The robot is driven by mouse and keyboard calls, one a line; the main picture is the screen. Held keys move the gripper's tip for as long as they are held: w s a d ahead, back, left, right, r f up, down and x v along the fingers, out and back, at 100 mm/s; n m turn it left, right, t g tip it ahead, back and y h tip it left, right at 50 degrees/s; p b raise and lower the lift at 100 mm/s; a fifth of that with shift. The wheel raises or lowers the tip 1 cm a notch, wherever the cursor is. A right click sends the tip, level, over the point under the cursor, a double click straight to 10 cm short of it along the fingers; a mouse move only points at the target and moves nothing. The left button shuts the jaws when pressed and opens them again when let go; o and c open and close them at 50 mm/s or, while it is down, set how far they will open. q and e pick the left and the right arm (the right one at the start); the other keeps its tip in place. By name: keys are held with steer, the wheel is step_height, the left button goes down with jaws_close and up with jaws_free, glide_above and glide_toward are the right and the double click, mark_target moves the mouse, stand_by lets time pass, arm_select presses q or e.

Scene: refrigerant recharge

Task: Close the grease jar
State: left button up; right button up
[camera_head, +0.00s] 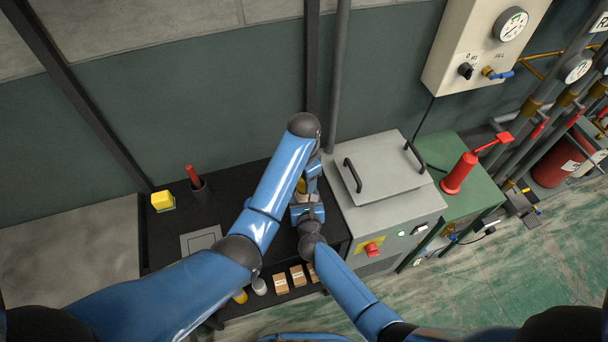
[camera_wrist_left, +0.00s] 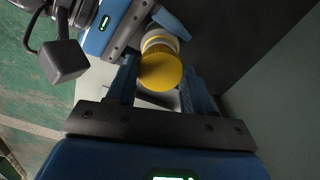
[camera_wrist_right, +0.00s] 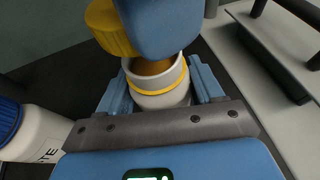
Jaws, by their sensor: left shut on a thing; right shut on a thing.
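The grease jar (camera_wrist_right: 160,92) is a pale grey pot with a yellow band. In the right wrist view its mouth is open and shows brown grease. My right gripper (camera_wrist_right: 163,84) is shut around the jar's body. The yellow lid (camera_wrist_right: 110,28) is off the jar, above its mouth and to one side. My left gripper (camera_wrist_left: 160,78) is shut on the lid (camera_wrist_left: 160,72), which covers part of the jar (camera_wrist_left: 159,38) in the left wrist view. In the head view the two grippers meet over the black bench and mostly hide jar and lid.
A white bottle with a blue cap (camera_wrist_right: 25,130) stands beside the jar. The black bench (camera_head: 165,235) also bears a yellow block (camera_head: 162,201) and a dark cup with a red-handled thing (camera_head: 195,180). A grey cabinet with black handles (camera_head: 375,175) borders the bench's right side.

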mark_target(304, 198)
arm_select(q)
steer(key=shift+f, duration=0.25)
stand_by(0.4)
steer(key=shift+f, duration=0.75)
steer(key=shift+f, duration=0.6)
steer(key=m, duration=0.6)
steer(key=shift+m, duration=0.3)
steer(key=m, duration=1.5)
steer(key=shift+m, duration=0.3)
steer(key=m, duration=0.3)
steer(key=shift+m, duration=0.4)
